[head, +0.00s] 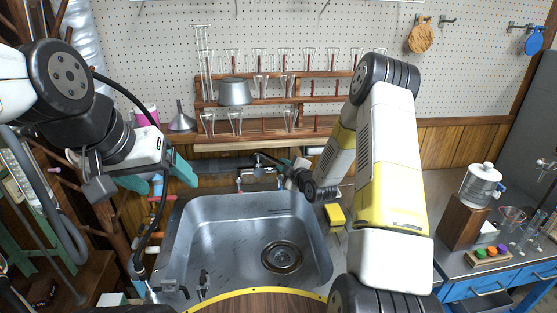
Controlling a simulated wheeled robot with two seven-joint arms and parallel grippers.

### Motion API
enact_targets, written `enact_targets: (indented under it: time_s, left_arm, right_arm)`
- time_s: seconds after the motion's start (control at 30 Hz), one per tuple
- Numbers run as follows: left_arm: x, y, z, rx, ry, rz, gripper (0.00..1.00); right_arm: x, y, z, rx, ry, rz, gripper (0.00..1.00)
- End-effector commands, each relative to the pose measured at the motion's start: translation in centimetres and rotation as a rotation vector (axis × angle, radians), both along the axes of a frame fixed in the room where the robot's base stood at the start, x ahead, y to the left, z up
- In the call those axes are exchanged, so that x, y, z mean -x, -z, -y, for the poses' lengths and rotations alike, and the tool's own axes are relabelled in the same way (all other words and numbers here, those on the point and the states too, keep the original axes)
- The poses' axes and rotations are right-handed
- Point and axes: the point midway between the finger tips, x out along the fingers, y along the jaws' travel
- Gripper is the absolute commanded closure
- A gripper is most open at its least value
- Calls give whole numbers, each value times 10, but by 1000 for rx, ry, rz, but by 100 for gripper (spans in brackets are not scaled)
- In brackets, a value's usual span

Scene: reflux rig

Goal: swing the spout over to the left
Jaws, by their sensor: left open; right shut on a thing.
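The faucet (243,178) stands at the back edge of the steel sink (185,240), with its dark spout (264,158) reaching right toward my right gripper. My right gripper (285,167) reaches in from the right above the sink's back rim and is shut on the spout; the arm hides part of the contact. My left gripper (158,178) is open and empty, its teal fingers spread, left of the sink and well apart from the spout.
A wooden rack (268,127) with glassware and a grey pot (234,92) stands behind the sink. A yellow sponge (335,215) lies right of the basin. A funnel (181,118) stands at the back left. The basin is empty.

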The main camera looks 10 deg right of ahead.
Motion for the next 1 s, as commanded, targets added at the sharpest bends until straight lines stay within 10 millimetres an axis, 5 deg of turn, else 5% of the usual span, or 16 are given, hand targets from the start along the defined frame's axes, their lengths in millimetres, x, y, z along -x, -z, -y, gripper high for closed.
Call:
enact_targets:
  time_s: [0.5,1.0]
  left_arm:
    - [0,0,0,0,0,0,23]
    - [0,0,0,0,0,0,23]
  right_arm:
    - [30,0,-58,1,440,2,100]
    - [31,0,-117,-5,920,2,100]
